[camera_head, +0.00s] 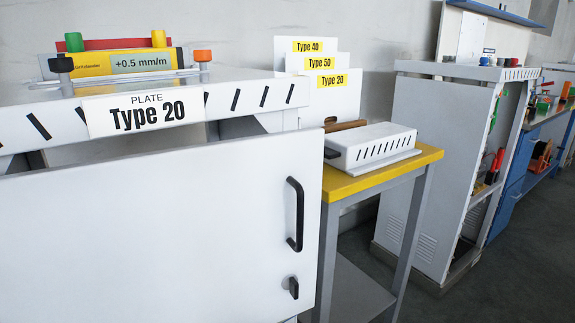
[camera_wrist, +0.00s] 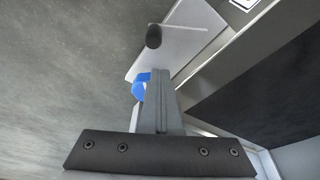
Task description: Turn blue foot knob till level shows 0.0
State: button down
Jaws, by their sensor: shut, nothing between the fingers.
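The level (camera_head: 128,63) sits on a plate on the cabinet at the upper left of the head view. Its display (camera_head: 142,62) reads +0.5 mm/m. Green (camera_head: 74,42), yellow (camera_head: 158,38), black (camera_head: 61,65) and orange (camera_head: 202,56) knobs stand around it; no blue knob shows there. In the wrist view my gripper (camera_wrist: 158,74) is shut with nothing between its fingers. A blue round part (camera_wrist: 138,90), perhaps the blue foot knob, is just left of the fingers and partly hidden by them. I cannot tell whether they touch. My gripper is not in the head view.
The white cabinet (camera_head: 150,230) has a black door handle (camera_head: 295,214) and a "PLATE Type 20" sign (camera_head: 145,111). A yellow-edged table (camera_head: 385,175) holds a white slotted box (camera_head: 370,146). A dark oval part (camera_wrist: 153,37) stands beyond the fingertips in the wrist view.

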jog(key=shift+w+d, duration=0.1)
jog(key=shift+w, duration=0.05)
jog(key=shift+s+a+r, duration=0.15)
jog(key=shift+s+a, duration=0.1)
jog(key=p+v, duration=0.1)
jog(key=v, duration=0.1)
jog(key=p+v, duration=0.1)
jog(key=p, duration=0.1)
jog(key=w+p+v, duration=0.1)
jog(key=v, duration=0.1)
jog(key=shift+s+d+r, duration=0.1)
jog(key=shift+d+r, duration=0.1)
jog(key=shift+r, duration=0.25)
jog(key=shift+d, duration=0.2)
